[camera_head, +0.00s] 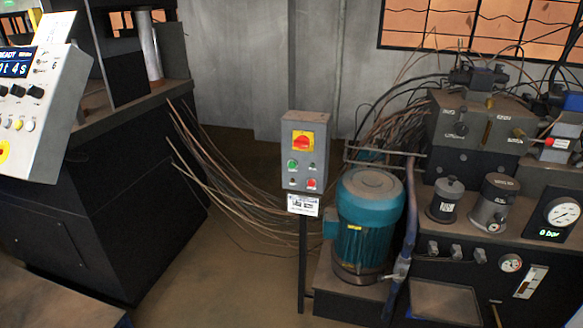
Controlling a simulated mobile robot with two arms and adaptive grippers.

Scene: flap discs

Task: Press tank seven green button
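A grey control box (307,152) stands on a thin dark post in the middle of the view. It has a red rotary switch on a yellow plate (303,142) at its top. A green button (292,164) sits at its middle left, and a red button (311,184) at its lower right. A white label (303,205) hangs below the box; its print is too small to read. Neither of my grippers is in view.
A teal motor (367,225) stands right of the post, beside a hydraulic unit with a gauge (562,212) and a "0 bar" display. A machine with a tilted panel (38,110) is at left. Cables (230,190) cross behind the post; floor in front is clear.

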